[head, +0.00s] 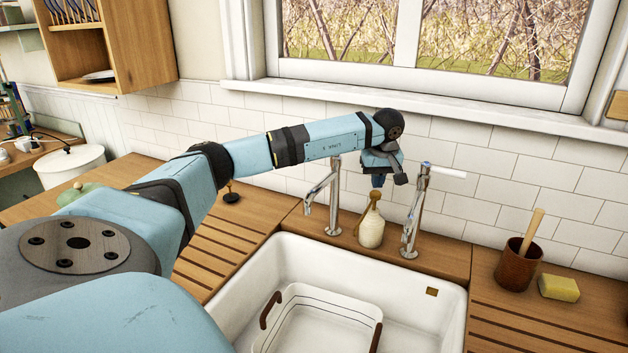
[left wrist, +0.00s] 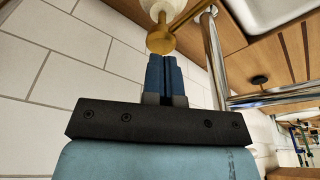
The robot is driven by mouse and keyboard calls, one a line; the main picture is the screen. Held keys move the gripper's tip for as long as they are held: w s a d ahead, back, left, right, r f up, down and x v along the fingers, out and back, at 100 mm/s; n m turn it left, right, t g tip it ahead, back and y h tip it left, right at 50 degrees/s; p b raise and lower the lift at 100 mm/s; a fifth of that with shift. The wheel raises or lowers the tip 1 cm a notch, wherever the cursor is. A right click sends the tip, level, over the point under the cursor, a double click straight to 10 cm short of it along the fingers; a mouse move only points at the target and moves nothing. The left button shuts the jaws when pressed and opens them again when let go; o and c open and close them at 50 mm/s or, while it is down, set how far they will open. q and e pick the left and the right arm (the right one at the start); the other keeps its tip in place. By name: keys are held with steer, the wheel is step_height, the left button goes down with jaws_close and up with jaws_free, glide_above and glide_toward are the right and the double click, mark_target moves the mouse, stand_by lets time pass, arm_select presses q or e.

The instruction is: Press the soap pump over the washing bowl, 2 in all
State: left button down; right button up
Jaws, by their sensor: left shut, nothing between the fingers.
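The soap pump (head: 371,226) is a cream bottle with a brass-coloured pump head, standing on the wooden ledge behind the sink between two chrome taps. In the left wrist view its brass head (left wrist: 161,40) is just beyond my fingertips. My left gripper (head: 378,182) is shut and empty, pointing down just above the pump head; the wrist view shows its blue fingers (left wrist: 166,62) together. I cannot tell if they touch the head. The white washing bowl (head: 335,312), with dark lines and brown handles, sits in the sink, in front of the pump. My right gripper is not in view.
Chrome taps stand close to the left (head: 334,200) and right (head: 414,210) of the pump. The white sink (head: 440,312) surrounds the bowl. A brown cup (head: 517,265) with a wooden handle and a yellow sponge (head: 559,288) are on the right counter. The tiled wall is close behind.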

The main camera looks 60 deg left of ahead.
mark_target(376, 193)
arm_select(q)
steer(key=shift+f+b, duration=0.55)
steer(key=shift+f, duration=1.05)
steer(key=shift+r, duration=0.15)
steer(key=shift+r+p, duration=1.4)
steer(key=shift+r, duration=0.2)
steer(key=shift+f, duration=0.2)
steer(key=shift+f+b, duration=0.7)
steer(key=shift+f, duration=0.8)
steer(key=shift+r+p, duration=1.25)
steer(key=shift+r, duration=0.4)
